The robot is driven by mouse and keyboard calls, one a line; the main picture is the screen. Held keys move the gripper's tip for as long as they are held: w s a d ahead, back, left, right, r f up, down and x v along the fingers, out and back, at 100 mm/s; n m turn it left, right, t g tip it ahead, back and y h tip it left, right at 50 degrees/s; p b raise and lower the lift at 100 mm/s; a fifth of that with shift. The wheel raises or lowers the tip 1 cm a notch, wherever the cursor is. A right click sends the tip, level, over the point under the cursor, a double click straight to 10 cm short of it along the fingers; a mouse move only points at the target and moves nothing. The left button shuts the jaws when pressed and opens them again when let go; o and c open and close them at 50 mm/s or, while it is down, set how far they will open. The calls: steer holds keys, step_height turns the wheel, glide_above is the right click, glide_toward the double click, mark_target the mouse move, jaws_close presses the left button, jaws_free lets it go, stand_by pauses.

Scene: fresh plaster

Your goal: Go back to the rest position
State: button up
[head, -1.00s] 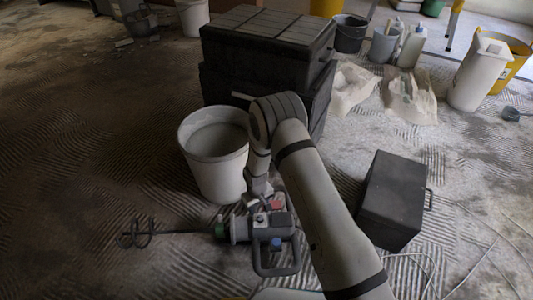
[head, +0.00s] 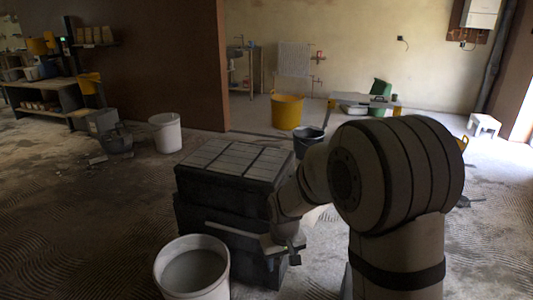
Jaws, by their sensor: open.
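My arm is folded up on the right of the head view, with its large grey joint close to the camera. My gripper (head: 289,253) hangs at the end of it, in front of the lower black case. It is small and partly dark in this view. It is open and I see nothing between its fingers.
Stacked black cases (head: 228,178) stand just beyond my gripper. A white bucket (head: 192,268) with grey contents stands at the front left. A dark bucket (head: 308,141), yellow tub (head: 287,112) and white bucket (head: 166,132) stand farther back. The left floor is mostly clear.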

steer(key=s+d+r+m+p, duration=0.1)
steer(key=s+d+r+p, duration=0.2)
steer(key=s+r, duration=0.3)
steer(key=s+d+r+m+p, duration=0.1)
steer(key=s+d+r+p, duration=0.3)
steer(key=s+r, duration=0.3)
steer(key=s+d+r+m+t+p, duration=0.1)
steer(key=s+d+r+p, duration=0.2)
steer(key=r, duration=1.2)
steer(key=s+p, duration=0.3)
steer(key=shift+s+d+m, duration=0.15)
steer(key=shift+d+m, duration=0.15)
steer(key=shift+d, duration=0.1)
steer(key=shift+s+d, duration=0.1)
steer(key=shift+s, duration=0.2)
steer(key=shift+c, duration=0.3)
